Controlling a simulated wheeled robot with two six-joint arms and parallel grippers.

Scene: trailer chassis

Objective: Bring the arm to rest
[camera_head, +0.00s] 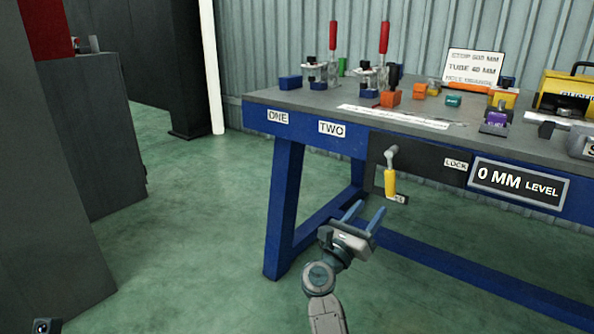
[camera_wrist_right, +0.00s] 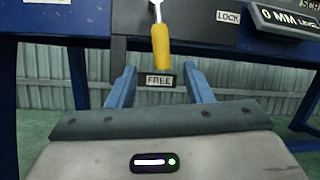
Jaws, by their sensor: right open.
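My right gripper (camera_head: 363,217) is in front of the blue workbench, below its top, with its two blue fingers apart and nothing between them. In the right wrist view its fingers (camera_wrist_right: 162,90) point toward the bench front. A lever with a yellow handle (camera_head: 390,183) hangs down from the dark panel on the bench front, just beyond and above the fingertips. The handle also shows in the right wrist view (camera_wrist_right: 161,48), above a FREE label (camera_wrist_right: 160,81). The gripper appears apart from the handle.
The workbench (camera_head: 300,103) carries two red-handled clamps (camera_head: 333,40), coloured blocks, a sign (camera_head: 474,68) and a yellow case (camera_head: 568,95). A LOCK label (camera_head: 455,164) and a 0 MM LEVEL plate (camera_head: 519,184) are on its front. Green floor (camera_head: 190,240) lies open at left, beside grey cabinets (camera_head: 95,130).

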